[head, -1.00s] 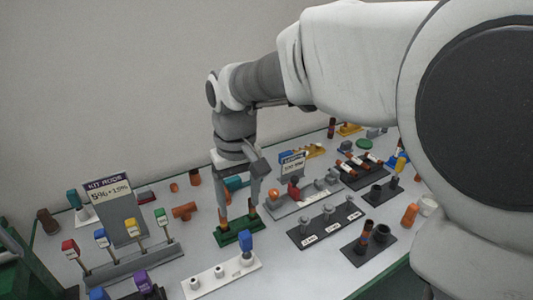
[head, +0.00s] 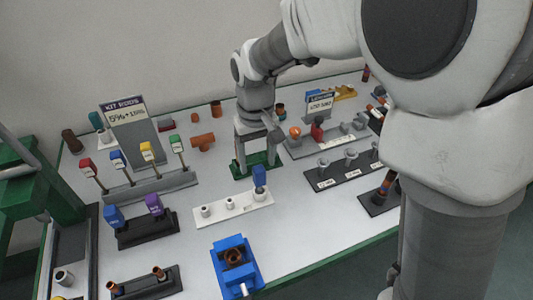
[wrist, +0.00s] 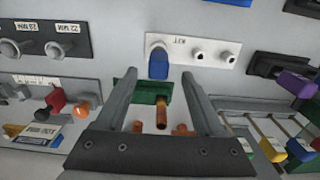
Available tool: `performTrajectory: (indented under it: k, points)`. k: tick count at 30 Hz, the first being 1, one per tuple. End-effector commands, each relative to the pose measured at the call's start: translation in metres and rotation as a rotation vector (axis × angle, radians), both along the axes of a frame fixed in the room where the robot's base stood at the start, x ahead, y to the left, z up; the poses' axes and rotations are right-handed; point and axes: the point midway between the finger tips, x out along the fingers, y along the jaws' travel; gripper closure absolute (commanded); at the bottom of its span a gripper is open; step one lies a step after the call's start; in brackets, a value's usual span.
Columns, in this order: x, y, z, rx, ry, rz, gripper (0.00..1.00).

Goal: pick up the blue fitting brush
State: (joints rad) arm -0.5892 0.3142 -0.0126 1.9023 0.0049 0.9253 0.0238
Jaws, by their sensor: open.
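Several blue-topped items are in view, and I cannot tell for sure which is the fitting brush. One blue block-shaped top (head: 259,176) stands upright at the right end of the white strip marked KIT (head: 232,208); it also shows in the wrist view (wrist: 158,63), just beyond my fingertips. Another blue top (head: 113,216) stands beside a purple one (head: 154,205) in a black holder (head: 147,232). My gripper (head: 258,155) is open and empty, above the green block (head: 262,168). In the wrist view its fingers (wrist: 160,76) stand either side of that block.
A grey rack (head: 150,188) holds red, blue, yellow and green flagged rods. A blue vise-like fixture (head: 231,259) stands at the front edge. Orange pipe pieces (head: 202,140) lie behind. Dark and grey racks (head: 345,168) fill the right. A green frame (head: 30,185) is at left.

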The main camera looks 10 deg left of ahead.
Motion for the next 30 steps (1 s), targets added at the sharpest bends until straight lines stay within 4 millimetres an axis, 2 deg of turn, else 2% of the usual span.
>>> performTrajectory:
  k: [1, 3, 10, 18, 21, 28, 30]
  points:
    - [-0.001, 0.0, -0.011, -0.002, 0.003, 0.0, 0.3]
    - [0.0, 0.0, -0.02, -0.001, 0.002, -0.001, 0.3]
    - [-0.001, -0.001, -0.035, -0.001, 0.002, 0.0, 0.3]
    - [0.0, -0.003, -0.074, -0.001, 0.002, 0.0, 0.3]
    - [0.0, -0.003, -0.08, -0.001, 0.002, 0.0, 0.3]
    - [0.0, -0.002, -0.08, 0.0, 0.0, 0.0, 0.3]
    - [0.0, -0.002, -0.08, 0.0, 0.0, 0.0, 0.43]
